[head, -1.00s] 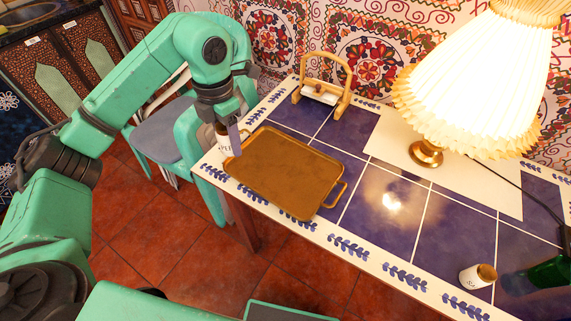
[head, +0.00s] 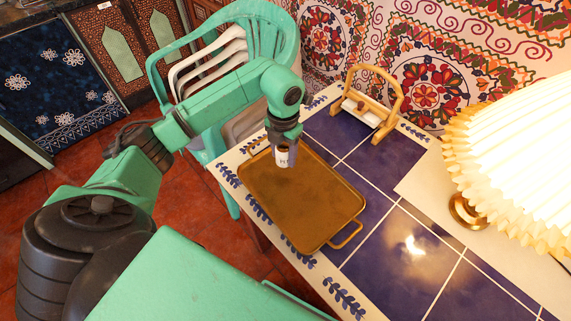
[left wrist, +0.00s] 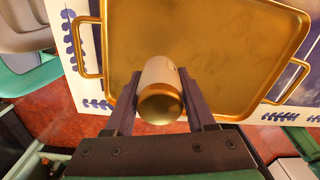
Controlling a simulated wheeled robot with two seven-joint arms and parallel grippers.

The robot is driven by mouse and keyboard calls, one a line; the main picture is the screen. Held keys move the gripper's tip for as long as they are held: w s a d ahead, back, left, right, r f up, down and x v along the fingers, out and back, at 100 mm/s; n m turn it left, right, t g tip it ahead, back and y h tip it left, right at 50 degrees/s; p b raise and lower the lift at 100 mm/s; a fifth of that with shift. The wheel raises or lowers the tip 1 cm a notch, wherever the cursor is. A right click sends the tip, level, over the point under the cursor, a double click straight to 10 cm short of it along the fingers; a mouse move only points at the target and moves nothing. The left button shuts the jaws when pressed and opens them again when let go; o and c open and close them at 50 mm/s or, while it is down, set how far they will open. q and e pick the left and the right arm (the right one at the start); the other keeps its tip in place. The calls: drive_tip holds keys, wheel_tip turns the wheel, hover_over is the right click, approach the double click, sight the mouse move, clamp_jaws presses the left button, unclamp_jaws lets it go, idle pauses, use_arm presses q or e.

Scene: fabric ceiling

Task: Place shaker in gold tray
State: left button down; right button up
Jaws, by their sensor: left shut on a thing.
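The shaker (head: 283,158) is a small white cylinder with dark lettering, held in my left gripper (head: 284,148). In the left wrist view the shaker (left wrist: 160,92) shows its gold cap between the two dark fingers of my left gripper (left wrist: 162,103). The gold tray (head: 300,205) lies flat on the tiled table; it also shows in the left wrist view (left wrist: 225,45). In the head view the shaker is over the tray's far-left part. I cannot tell whether it touches the tray. My right gripper is not in view.
A wooden-handled holder (head: 392,100) with white items stands behind the tray. A lamp with a pleated shade (head: 515,165) stands at the right. A green chair (head: 225,60) stands beyond my left arm. Blue tiles (head: 405,260) right of the tray are bare.

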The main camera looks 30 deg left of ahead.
sight(284, 173)
use_arm(q)
wheel_tip(284, 173, down, 5)
drive_tip(key=shift+s+f+p, duration=0.1)
drive_tip(key=shift+f+p, duration=0.1)
drive_tip(key=shift+p, duration=0.15)
drive_tip(key=shift+f, duration=0.1)
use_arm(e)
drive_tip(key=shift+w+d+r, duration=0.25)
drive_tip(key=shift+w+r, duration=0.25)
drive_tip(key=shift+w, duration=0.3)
use_arm(q)
drive_tip(key=shift+f, duration=0.1)
drive_tip(key=shift+c, duration=1.2)
unclamp_jaws()
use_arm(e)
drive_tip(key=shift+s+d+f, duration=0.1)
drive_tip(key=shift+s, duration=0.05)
use_arm(q)
drive_tip(key=shift+r, duration=0.25)
wheel_tip(284, 173, up, 12)
drive_tip(key=shift+f+b, duration=0.1)
drive_tip(key=shift+b, duration=0.8)
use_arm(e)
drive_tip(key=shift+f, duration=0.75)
